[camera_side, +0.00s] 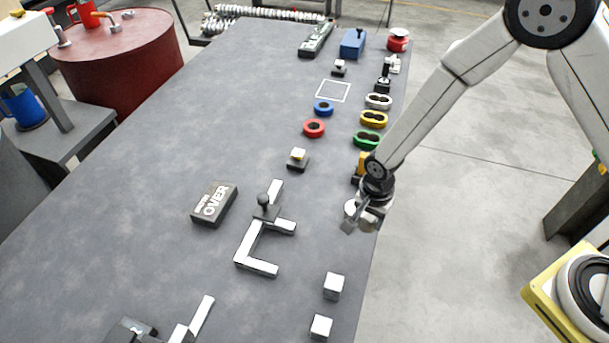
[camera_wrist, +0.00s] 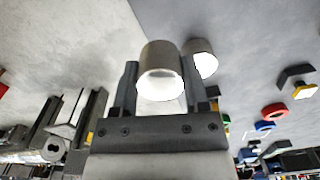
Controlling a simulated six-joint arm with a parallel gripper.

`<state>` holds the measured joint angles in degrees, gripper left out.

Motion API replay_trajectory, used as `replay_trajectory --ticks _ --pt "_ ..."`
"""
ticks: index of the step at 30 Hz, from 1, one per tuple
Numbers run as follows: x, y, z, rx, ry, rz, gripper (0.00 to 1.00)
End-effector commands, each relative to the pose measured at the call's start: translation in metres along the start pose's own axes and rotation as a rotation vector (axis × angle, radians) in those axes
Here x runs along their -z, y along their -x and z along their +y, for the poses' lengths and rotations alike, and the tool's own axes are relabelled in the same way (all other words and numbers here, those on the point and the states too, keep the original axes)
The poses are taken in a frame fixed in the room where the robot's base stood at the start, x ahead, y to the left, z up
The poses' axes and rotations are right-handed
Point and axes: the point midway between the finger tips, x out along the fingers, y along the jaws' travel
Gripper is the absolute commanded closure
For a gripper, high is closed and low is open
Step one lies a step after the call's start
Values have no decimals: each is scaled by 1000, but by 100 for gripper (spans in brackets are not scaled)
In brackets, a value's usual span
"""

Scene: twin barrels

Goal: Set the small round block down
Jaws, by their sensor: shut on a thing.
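My gripper (camera_side: 362,216) is over the right edge of the grey table in the side view. In the wrist view its two fingers (camera_wrist: 160,88) are shut on a small round block (camera_wrist: 160,62), a grey cylinder with a bright white end. A second, similar round piece (camera_wrist: 203,62) shows just behind the right finger; I cannot tell whether it touches the held block. In the side view a pale round shape (camera_side: 350,208) shows at the gripper's left side, and I cannot tell which of the two it is.
A white bracket (camera_side: 243,250), a dark box marked OVER (camera_side: 213,204) and a black block with a pale top (camera_side: 298,159) lie left of my gripper. Coloured rings (camera_side: 367,140) line the edge beyond. The table's left side is clear.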

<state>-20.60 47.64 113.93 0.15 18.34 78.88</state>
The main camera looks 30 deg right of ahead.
Motion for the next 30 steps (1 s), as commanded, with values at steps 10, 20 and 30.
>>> replay_trajectory --ticks 10,20,30 --pt "8 -35 -27 0 -1 0 100" --pt "10 -46 -37 1 -1 0 100" --pt "12 -58 -42 -1 -1 0 100"
